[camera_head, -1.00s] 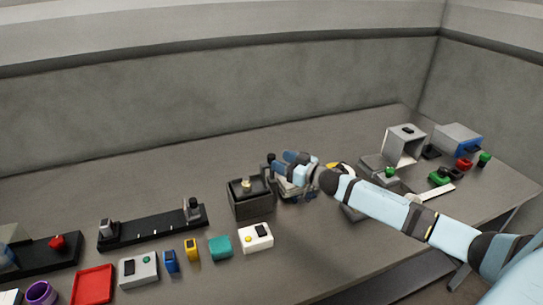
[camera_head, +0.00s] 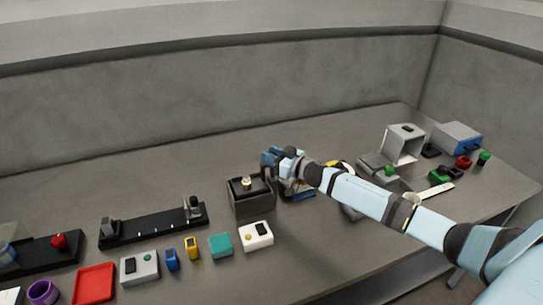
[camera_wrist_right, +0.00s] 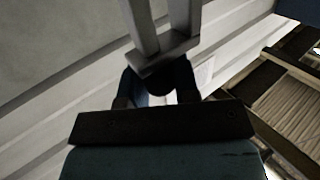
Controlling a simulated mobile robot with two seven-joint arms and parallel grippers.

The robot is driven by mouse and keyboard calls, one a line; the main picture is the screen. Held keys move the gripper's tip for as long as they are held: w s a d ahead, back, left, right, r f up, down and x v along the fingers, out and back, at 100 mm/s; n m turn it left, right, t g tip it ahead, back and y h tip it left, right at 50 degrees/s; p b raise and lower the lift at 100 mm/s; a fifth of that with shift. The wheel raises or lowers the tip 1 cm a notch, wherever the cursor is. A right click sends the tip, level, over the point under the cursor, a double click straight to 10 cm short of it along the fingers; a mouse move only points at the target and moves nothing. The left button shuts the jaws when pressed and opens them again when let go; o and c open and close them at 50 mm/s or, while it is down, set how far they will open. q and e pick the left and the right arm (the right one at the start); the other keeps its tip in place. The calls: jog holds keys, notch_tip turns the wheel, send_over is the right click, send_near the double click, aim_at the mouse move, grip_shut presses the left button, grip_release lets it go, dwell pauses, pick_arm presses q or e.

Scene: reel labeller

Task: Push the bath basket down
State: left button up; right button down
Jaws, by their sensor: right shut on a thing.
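My right gripper (camera_head: 275,162) is just right of a dark box (camera_head: 251,198) with a pale knob on top, at mid-table. In the right wrist view, the dark fingers of my right gripper (camera_wrist_right: 158,88) are closed around a dark rounded grip (camera_wrist_right: 174,76). A grey bar frame (camera_wrist_right: 163,56) rises beside this grip. I take the grip and frame to be part of the bath basket; the rest of it is hidden behind my gripper and wrist. Whether the basket is up or down cannot be told. My left gripper is not in view.
A white box (camera_head: 256,236) with a black and a yellow part and a teal block (camera_head: 221,245) stand in front. A black rail (camera_head: 152,228) lies to the left. A grey open housing (camera_head: 404,143) stands at the right. The table behind the dark box is clear.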

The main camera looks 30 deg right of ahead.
aim_at(272, 178)
notch_tip(272, 178, down, 6)
jog(key=shift+f+b, duration=0.25)
jog(key=shift+b, duration=1)
jog(key=shift+f, duration=0.1)
jog(key=c, duration=0.9)
grip_release()
jog(key=shift+o, duration=0.2)
jog(key=shift+s, duration=0.1)
jog(key=v, duration=1.3)
jog(key=shift+s+d+b, duration=0.15)
jog(key=shift+s+b, duration=0.2)
